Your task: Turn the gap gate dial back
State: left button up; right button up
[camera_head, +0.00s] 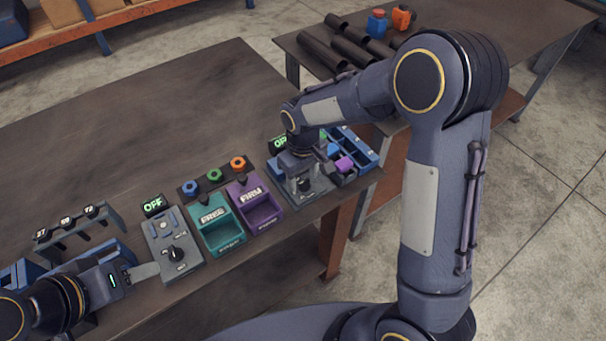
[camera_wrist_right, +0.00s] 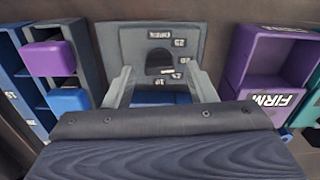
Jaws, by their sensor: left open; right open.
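A grey dial panel (camera_wrist_right: 140,40) fills the upper middle of the right wrist view, with number marks around a dark knob (camera_wrist_right: 160,62). My right gripper (camera_wrist_right: 163,82) is open, with one finger to each side of the knob; I cannot tell whether they touch it. In the head view my right gripper (camera_head: 302,183) points down over this panel (camera_head: 318,188) at the bench's right end and partly hides it. A second grey panel (camera_head: 188,262), with a black dial (camera_head: 175,254) and an OFF display (camera_head: 154,206), stands left of centre. My left gripper (camera_head: 146,272) is open at its left edge.
Teal (camera_head: 226,236) and purple (camera_head: 262,212) bins stand between the panels, with coloured knobs behind them. A blue divided tray (camera_head: 366,157) is right of the right gripper. A numbered rack (camera_head: 75,234) stands at left. The bench's back is clear.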

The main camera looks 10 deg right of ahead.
jog(key=c, duration=1)
jog(key=shift+n, duration=0.4)
jog(key=n+b, duration=0.1)
jog(key=n, duration=0.2)
jog(key=shift+s+n, duration=0.1)
jog(key=shift+n, duration=0.3)
jog(key=n, duration=0.5)
jog(key=shift+a, duration=0.1)
jog(key=o, duration=1)
